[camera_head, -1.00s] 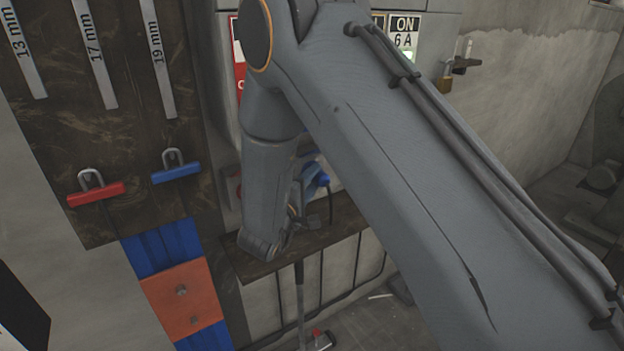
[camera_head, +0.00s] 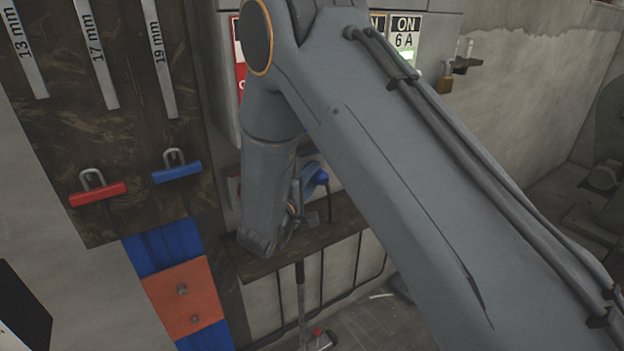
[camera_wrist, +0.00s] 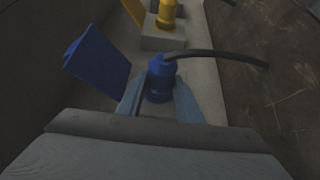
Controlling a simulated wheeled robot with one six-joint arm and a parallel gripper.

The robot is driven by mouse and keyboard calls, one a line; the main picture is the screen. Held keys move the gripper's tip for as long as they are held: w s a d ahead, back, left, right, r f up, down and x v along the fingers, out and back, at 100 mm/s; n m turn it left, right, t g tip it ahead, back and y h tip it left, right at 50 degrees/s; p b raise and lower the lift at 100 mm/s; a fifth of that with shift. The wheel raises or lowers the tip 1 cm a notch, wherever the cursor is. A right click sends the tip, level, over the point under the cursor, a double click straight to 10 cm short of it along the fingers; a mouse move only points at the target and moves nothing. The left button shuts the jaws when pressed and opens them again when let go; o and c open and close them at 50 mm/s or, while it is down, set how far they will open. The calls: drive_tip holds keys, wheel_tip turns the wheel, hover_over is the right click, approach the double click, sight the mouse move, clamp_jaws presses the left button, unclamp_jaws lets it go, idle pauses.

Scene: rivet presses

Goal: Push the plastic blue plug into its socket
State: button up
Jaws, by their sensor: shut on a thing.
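The blue plug (camera_wrist: 160,72) stands between the two fingers of my gripper (camera_wrist: 162,88) in the wrist view. My gripper is shut on it, and a dark cable runs from the plug to the right. A blue flap (camera_wrist: 98,68) stands tilted open just left of the plug. The socket opening is hidden by the plug and the fingers, so I cannot tell how deep the plug sits. In the head view my arm covers most of this spot. Only a blue piece (camera_head: 317,179) shows beside my wrist, and I cannot tell whether it is plug or flap.
A yellow plug (camera_wrist: 166,15) sits in a grey socket box (camera_wrist: 163,38) beyond the blue one. A dark ledge (camera_head: 345,222) runs below my wrist. A brass padlock (camera_head: 444,83) hangs at right.

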drive_tip(key=o, duration=1)
drive_tip(key=shift+o, duration=0.2)
drive_tip(key=shift+a, duration=0.1)
drive_tip(key=b+v, duration=0.1)
drive_tip(key=v, duration=0.6)
drive_tip(key=shift+s, duration=0.35)
drive_tip(key=shift+a, duration=0.25)
